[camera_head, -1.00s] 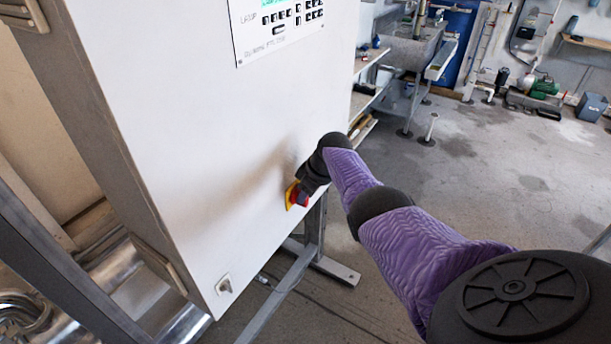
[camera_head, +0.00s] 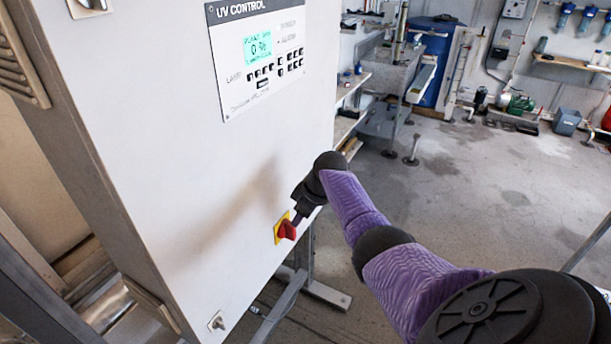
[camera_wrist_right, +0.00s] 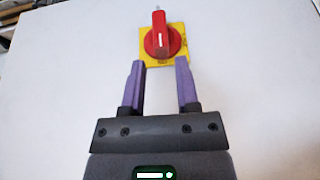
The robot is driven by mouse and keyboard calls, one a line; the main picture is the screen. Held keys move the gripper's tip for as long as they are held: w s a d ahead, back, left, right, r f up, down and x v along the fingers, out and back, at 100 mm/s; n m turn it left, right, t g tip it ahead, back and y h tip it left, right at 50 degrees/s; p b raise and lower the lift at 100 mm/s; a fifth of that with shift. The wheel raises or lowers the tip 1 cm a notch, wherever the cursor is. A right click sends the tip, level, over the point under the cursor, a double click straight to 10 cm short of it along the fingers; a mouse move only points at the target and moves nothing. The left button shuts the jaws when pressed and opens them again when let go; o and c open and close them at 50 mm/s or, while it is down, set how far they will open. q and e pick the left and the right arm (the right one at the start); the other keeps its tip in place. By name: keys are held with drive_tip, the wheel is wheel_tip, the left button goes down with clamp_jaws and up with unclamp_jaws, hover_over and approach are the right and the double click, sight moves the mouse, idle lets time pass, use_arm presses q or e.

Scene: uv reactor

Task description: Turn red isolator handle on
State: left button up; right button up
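The red isolator handle (camera_head: 287,230) sits on a yellow square plate (camera_head: 278,236) on the white cabinet front, low and near its right edge. In the right wrist view the red handle (camera_wrist_right: 160,40) stands upright, with a white mark along it, on the yellow plate (camera_wrist_right: 149,60). My right gripper (camera_head: 296,217) is close to the handle. In the right wrist view its two purple fingers (camera_wrist_right: 160,75) are spread apart with nothing between them, just below the handle and apart from it in the picture. My left gripper is not in view.
A metal stand leg (camera_head: 285,305) is below. Open grey floor (camera_head: 480,190) lies to the right, with a sink bench (camera_head: 385,85) behind.

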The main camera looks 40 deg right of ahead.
drive_tip(key=shift+p+v, duration=0.4)
drive_tip(key=shift+v, duration=1.5)
